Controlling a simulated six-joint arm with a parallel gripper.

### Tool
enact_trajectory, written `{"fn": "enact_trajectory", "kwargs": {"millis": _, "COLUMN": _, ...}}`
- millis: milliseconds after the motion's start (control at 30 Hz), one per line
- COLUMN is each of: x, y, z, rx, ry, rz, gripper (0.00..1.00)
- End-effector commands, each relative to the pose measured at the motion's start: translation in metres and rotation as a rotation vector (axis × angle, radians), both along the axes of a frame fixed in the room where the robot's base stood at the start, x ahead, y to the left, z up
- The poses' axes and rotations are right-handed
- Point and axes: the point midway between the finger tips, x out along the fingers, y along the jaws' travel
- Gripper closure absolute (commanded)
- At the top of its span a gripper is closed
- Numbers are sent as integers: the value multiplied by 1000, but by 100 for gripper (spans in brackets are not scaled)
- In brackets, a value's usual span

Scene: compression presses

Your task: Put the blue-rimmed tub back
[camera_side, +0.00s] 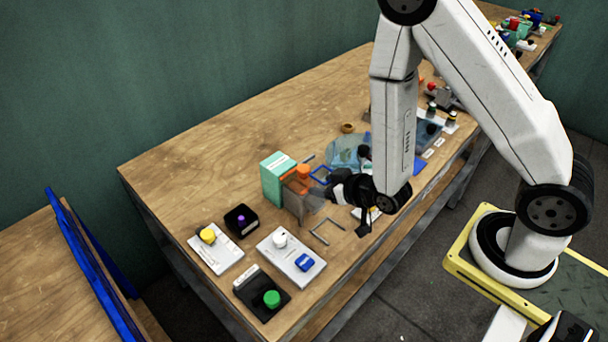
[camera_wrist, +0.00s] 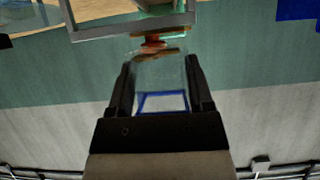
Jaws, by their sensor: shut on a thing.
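The clear, blue-rimmed tub (camera_wrist: 160,76) is between the two dark fingers of my gripper (camera_wrist: 158,62) in the wrist view. My gripper is shut on it, and blue edges show close to the palm. In the side view, my gripper (camera_side: 330,194) points left towards the teal press (camera_side: 276,180), with the pale, see-through tub (camera_side: 313,198) at its fingertips. The press's orange part (camera_wrist: 155,46) is just beyond the tub's far end in the wrist view. I cannot tell whether they touch.
A blue square outline (camera_side: 320,175) and a grey outline (camera_side: 327,230) appear to lie on the wooden table (camera_side: 230,165). Control plates with a yellow knob (camera_side: 207,236), a blue switch (camera_side: 303,262) and a green button (camera_side: 271,298) are at front left. The table behind the press is clear.

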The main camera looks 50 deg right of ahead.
Motion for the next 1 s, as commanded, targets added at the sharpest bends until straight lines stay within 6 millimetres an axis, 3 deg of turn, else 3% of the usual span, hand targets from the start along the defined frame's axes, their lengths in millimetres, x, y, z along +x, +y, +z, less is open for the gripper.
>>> {"fn": "enact_trajectory", "kwargs": {"millis": 600, "x": 55, "y": -16, "z": 83, "rx": 1, "ry": -9, "rz": 2, "gripper": 98}}
{"fn": "enact_trajectory", "kwargs": {"millis": 800, "x": 64, "y": -23, "z": 109, "rx": -9, "ry": -6, "rz": 4, "gripper": 98}}
{"fn": "enact_trajectory", "kwargs": {"millis": 1000, "x": 67, "y": -27, "z": 123, "rx": -17, "ry": -4, "rz": 5, "gripper": 98}}
